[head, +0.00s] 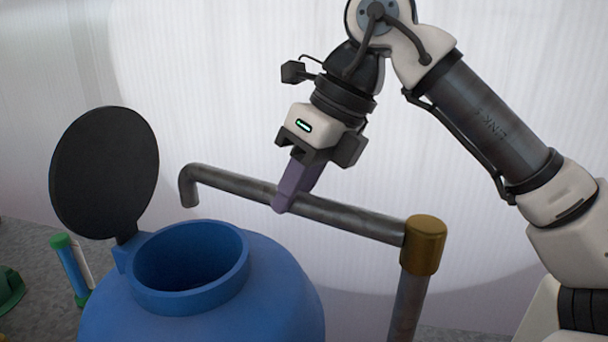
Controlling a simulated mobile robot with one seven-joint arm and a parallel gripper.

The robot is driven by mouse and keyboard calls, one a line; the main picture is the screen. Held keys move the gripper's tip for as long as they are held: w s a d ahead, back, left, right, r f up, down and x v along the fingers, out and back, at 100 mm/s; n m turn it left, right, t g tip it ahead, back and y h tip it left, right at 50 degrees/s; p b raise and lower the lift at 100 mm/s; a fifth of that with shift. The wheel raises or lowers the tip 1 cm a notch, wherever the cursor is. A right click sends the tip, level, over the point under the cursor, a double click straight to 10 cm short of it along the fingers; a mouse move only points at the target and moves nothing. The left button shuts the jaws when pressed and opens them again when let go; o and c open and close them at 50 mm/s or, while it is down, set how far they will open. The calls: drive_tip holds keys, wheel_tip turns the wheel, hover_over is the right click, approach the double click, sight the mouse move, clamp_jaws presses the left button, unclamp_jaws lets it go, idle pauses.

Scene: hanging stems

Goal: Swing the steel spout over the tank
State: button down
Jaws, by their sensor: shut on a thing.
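The steel spout (345,216) is a grey pipe running left from a brass-coloured collar (424,245) on an upright post (407,308). Its bent-down tip (189,188) shows just above and behind the far rim of the tank's mouth in the picture; I cannot tell its exact depth. The blue tank (265,300) stands at the lower left with its round mouth open. Its black lid (104,172) stands raised at the left. My gripper (284,203) is shut on the spout, its purple fingers around the middle of the pipe and hiding part of it.
A green-capped blue tube (70,262) with a white one beside it stands left of the tank. A green object (9,287) sits at the left edge. A pale ribbed wall (230,80) is behind. The raised lid stands near the spout tip.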

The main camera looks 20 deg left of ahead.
drive_tip(key=shift+s+a+n, duration=0.15)
drive_tip(key=shift+s+n, duration=0.25)
drive_tip(key=shift+s, duration=0.2)
drive_tip(key=c, duration=1.1)
unclamp_jaws()
drive_tip(key=shift+s, duration=0.1)
drive_tip(key=shift+r, duration=0.25)
drive_tip(key=v, duration=0.9)
drive_tip(key=p+v, duration=0.1)
drive_tip(key=v, duration=0.3)
drive_tip(key=shift+w+r, duration=0.1)
drive_tip(key=shift+w, duration=0.2)
